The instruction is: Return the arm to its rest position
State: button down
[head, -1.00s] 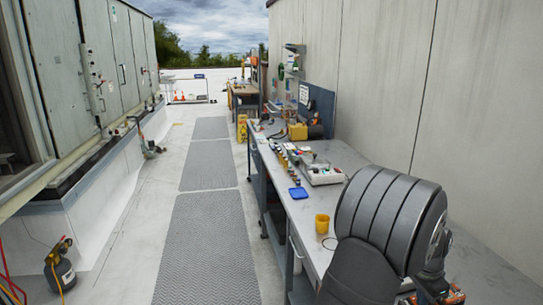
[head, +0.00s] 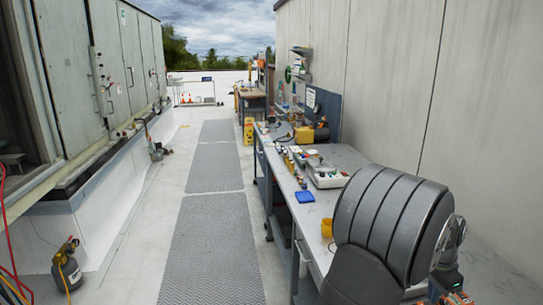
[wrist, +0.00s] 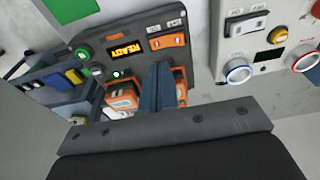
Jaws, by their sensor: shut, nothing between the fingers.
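My gripper (wrist: 165,88) shows in the wrist view as narrow blue-grey fingers held together beyond a dark bracket. It is shut with nothing held. Behind the fingertips is a dark panel (wrist: 128,38) with a lit READY display and green and orange buttons. I cannot tell whether the fingers touch it. Orange and grey blocks (wrist: 122,95) sit below the panel, partly hidden by the fingers and bracket. In the head view my large dark arm link fills the lower right, and the gripper cannot be made out there.
A light control panel (wrist: 268,45) is at right in the wrist view. The matted walkway (head: 213,225) is clear.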

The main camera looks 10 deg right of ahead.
notch_tip(320, 180, down, 4)
jog(key=shift+f, duration=0.1)
notch_tip(320, 180, up, 8)
jog(key=shift+s+a+f+h, duration=0.45)
jog(key=shift+s+a+f, duration=0.2)
jog(key=shift+a+f, duration=0.7)
jog(key=shift+s+a+f+h, duration=0.6)
jog(key=shift+a+f, duration=0.5)
jog(key=shift+a, duration=0.4)
jog(key=shift+s+a+f+h, duration=0.35)
jog(key=shift+s+a+f, duration=0.35)
jog(key=shift+a+f, duration=0.65)
